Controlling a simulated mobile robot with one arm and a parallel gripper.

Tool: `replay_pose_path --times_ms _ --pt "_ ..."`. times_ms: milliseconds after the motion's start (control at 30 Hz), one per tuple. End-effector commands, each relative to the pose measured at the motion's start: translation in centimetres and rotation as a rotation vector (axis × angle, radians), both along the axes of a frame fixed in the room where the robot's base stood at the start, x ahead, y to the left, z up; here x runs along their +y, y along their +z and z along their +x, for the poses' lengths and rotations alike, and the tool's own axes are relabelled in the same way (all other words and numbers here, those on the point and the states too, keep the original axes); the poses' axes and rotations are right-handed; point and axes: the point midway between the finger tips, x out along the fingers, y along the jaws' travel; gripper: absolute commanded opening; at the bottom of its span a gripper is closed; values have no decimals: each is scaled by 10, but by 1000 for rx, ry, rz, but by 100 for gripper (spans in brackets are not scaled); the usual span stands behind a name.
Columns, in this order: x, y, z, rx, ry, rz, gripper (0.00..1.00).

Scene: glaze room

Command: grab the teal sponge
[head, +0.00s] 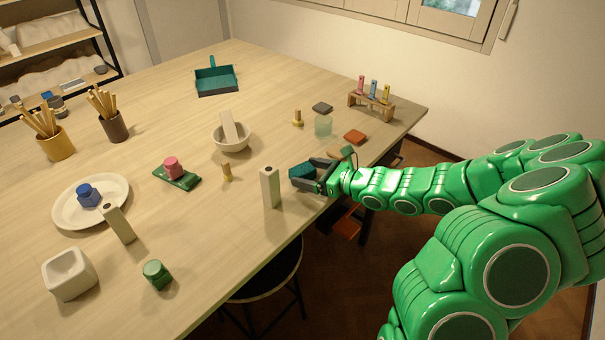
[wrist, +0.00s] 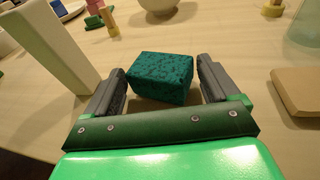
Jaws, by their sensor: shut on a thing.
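The teal sponge (head: 301,170) is a dark speckled block near the right edge of the table. In the wrist view the sponge (wrist: 160,80) sits between the two grey fingers, its top and near side in clear sight. My gripper (head: 305,172) is shut on it, one finger on each side. The wrist view also shows my gripper (wrist: 161,76) low over the tabletop. I cannot tell whether the sponge still touches the table.
A tall pale block (head: 270,187) stands just left of my gripper. A brownish-orange tile (head: 355,136), a glass cup (head: 323,125) and a rack of colored bottles (head: 372,98) lie beyond it. A white mortar (head: 231,138) stands further left.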

Motion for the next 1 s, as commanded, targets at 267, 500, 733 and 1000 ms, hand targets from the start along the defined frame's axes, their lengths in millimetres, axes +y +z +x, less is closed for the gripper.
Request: replay_pose_path --times_ms 267,500,733,1000 --pt "0 2 0 -1 0 -1 60" --pt "0 20 0 -4 1 -1 60" --pt "0 49 0 -4 2 -2 60" --pt "0 81 0 -2 1 -2 60"
